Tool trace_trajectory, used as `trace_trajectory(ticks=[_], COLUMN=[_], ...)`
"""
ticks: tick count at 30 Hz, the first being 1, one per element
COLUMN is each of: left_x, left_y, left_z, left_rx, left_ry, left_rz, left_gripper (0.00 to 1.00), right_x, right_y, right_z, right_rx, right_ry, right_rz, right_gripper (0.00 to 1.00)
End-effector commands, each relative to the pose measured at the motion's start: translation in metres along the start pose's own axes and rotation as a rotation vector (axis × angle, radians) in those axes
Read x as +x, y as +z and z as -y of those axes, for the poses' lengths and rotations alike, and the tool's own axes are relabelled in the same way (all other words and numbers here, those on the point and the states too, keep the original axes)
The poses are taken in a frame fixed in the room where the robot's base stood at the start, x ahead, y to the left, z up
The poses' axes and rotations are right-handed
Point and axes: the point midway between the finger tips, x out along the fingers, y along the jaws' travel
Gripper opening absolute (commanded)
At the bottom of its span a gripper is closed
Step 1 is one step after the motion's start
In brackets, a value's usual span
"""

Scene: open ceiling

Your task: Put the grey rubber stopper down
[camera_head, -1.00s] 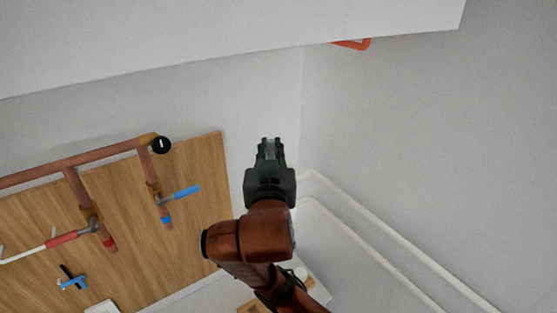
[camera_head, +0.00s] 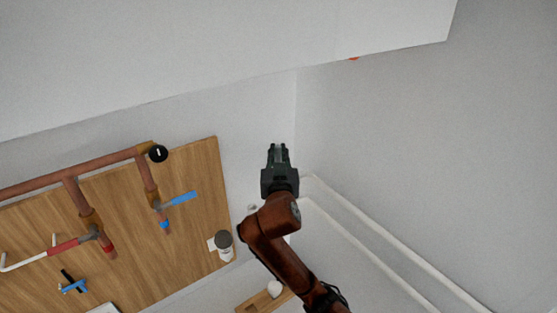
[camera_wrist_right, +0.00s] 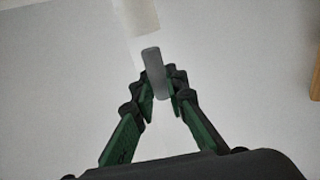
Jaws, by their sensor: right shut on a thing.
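The grey rubber stopper (camera_wrist_right: 154,72) shows in the right wrist view as a grey, rounded piece between the fingertips. My right gripper (camera_wrist_right: 161,90) is shut on it. In the head view my right gripper (camera_head: 278,150) is raised in front of the pale wall, right of the wooden board, with a small grey part of the stopper (camera_head: 278,154) between its fingers. My left gripper is not in view.
A wooden board (camera_head: 200,230) with copper pipes (camera_head: 110,153) and a blue-handled valve (camera_head: 180,199) is at left. A grey-topped white container (camera_head: 224,241) is at its right edge. A wooden tray (camera_head: 250,305) with a white item (camera_head: 274,289) lies below. White rails (camera_head: 380,250) run along the right wall.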

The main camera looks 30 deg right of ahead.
Motion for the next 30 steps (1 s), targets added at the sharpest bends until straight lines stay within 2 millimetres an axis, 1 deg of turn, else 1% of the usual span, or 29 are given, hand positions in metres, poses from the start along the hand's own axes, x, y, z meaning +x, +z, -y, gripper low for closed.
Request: trace_trajectory(ticks=[2, 7, 10, 15, 16, 23, 30], left_x=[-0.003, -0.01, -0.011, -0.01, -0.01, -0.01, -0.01], left_y=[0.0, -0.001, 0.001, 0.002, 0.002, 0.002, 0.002], left_z=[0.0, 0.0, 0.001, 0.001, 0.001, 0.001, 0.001], left_rx=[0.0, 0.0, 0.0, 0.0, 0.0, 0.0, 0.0], left_ry=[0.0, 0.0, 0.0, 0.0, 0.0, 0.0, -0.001], left_rz=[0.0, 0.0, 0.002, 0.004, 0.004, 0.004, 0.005], left_gripper=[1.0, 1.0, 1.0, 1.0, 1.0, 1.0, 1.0], right_x=[0.005, 0.004, 0.004, 0.004, 0.004, 0.004, 0.003], right_y=[0.01, 0.031, 0.036, 0.036, 0.036, 0.036, 0.035], right_z=[-0.002, -0.002, -0.001, -0.001, -0.001, -0.001, -0.001], right_rx=[-0.005, -0.006, -0.003, -0.002, -0.002, -0.002, -0.002], right_ry=[0.001, 0.003, 0.001, 0.001, 0.001, 0.001, 0.001], right_rz=[0.005, 0.006, 0.004, 0.002, 0.002, 0.002, 0.001], right_gripper=[0.0, 0.0, 0.0, 0.0, 0.13, 0.29, 0.3])
